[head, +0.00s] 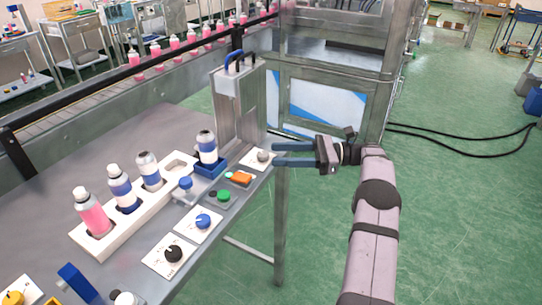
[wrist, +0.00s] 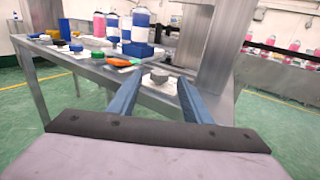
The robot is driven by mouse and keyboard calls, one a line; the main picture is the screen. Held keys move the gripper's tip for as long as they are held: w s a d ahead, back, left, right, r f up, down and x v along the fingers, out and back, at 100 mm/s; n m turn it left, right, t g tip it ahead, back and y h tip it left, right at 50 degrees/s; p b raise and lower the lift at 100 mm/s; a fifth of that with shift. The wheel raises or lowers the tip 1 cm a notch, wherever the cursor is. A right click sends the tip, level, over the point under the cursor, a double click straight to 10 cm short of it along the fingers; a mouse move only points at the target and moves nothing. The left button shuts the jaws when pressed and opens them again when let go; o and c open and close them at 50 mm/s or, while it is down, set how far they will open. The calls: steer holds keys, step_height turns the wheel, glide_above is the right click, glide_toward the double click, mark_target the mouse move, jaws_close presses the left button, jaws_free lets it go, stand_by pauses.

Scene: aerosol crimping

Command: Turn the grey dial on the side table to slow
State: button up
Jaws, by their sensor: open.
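The grey dial (head: 263,156) sits on a white plate (head: 251,163) near the far right edge of the side table (head: 140,140). My gripper (head: 274,154) reaches in from the right, its two blue fingers apart and empty. In the head view the fingertips are just right of the dial. In the wrist view the dial (wrist: 159,77) shows between and beyond the fingertips (wrist: 160,81). I cannot tell whether the fingers touch it. The plate's markings and the dial's setting are too small to read.
An orange switch (head: 241,178), a green button (head: 223,196), a blue dial (head: 203,221) and a black dial (head: 173,253) line the same edge. A metal post (head: 238,110) stands behind the grey dial. A white rack (head: 136,216) holds bottles. Open floor lies right.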

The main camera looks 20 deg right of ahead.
mark_target(269, 156)
steer(key=shift+v, duration=0.8)
steer(key=shift+r, duration=0.1)
steer(key=a+m+t+h+p, duration=0.1)
steer(key=a+t, duration=0.1)
steer(key=a+r+m+t+h+p, duration=0.1)
steer(key=a+p, duration=0.1)
steer(key=shift+t+h, duration=0.4)
steer(key=shift+a+f+m+t, duration=0.15)
steer(key=shift+f+m+t, duration=0.15)
steer(key=shift+m+t, duration=0.6)
steer(key=shift+s+f+m+t+h, duration=0.2)
steer(key=shift+f+m+t+h, duration=0.1)
steer(key=shift+m+t+h, duration=0.35)
steer(key=shift+w+a, duration=0.1)
steer(key=shift+a, duration=0.05)
